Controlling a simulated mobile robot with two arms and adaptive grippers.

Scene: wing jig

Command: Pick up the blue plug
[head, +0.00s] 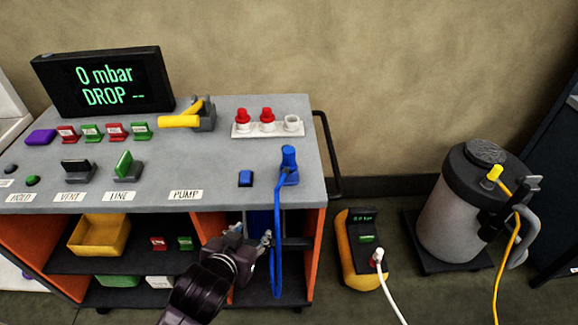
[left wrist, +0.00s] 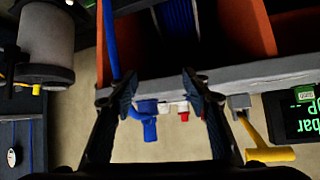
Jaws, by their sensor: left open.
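The blue plug (head: 289,160) stands upright at the front right of the grey console top, with a blue hose (head: 278,240) hanging from it over the front edge. My left gripper (head: 254,238) is open and empty, in front of the console, below and left of the plug. In the left wrist view, which looks inverted, the plug (left wrist: 149,127) shows past the console edge, seen between the open fingers (left wrist: 160,92) but apart from them. The hose (left wrist: 110,45) runs beside the left finger there. My right gripper is not in view.
A blue button (head: 246,178) sits left of the plug. A white strip with red-capped and white fittings (head: 268,130) lies behind. A yellow-handled valve (head: 180,121) is further left. Shelves (head: 130,262) lie below the top. A grey tank (head: 455,225) and yellow device (head: 350,262) stand right.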

